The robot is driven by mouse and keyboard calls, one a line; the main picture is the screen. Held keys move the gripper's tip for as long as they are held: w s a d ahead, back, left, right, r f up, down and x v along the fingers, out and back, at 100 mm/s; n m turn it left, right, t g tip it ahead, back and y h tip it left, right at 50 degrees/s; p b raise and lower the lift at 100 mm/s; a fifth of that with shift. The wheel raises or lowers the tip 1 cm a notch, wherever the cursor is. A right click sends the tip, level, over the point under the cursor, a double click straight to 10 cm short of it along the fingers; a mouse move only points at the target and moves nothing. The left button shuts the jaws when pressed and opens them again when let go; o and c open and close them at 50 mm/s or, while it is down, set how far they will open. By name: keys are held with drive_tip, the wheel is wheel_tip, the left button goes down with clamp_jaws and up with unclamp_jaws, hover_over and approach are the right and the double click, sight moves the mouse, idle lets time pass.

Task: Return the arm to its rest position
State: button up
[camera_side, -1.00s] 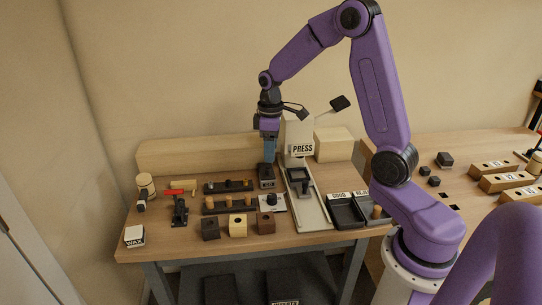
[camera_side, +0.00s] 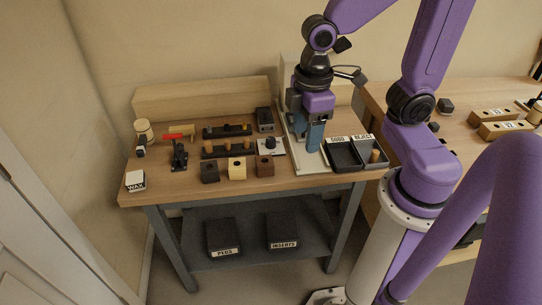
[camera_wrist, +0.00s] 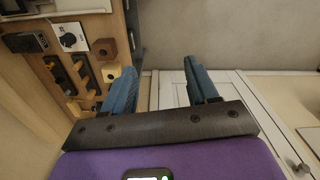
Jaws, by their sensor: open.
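My purple arm (camera_side: 435,60) is bent over the right part of the bench. My gripper (camera_side: 311,148) hangs with blue fingers pointing down, in front of the press strip and left of the GOOD and REJECT trays (camera_side: 342,155). In the wrist view my gripper (camera_wrist: 162,82) shows its two blue fingers wide apart with nothing between them. Part of the press is hidden behind my arm in the side view.
The bench (camera_side: 150,192) holds dark racks (camera_side: 226,150), three small blocks (camera_side: 237,169), a dial box (camera_side: 270,147) and a WAX box (camera_side: 135,181). A second bench (camera_side: 480,155) is at right.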

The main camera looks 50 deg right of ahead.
drive_tip(key=s+n, duration=0.1)
drive_tip(key=s, duration=0.7)
drive_tip(key=shift+d+n, duration=0.3)
drive_tip(key=shift+d, duration=0.1)
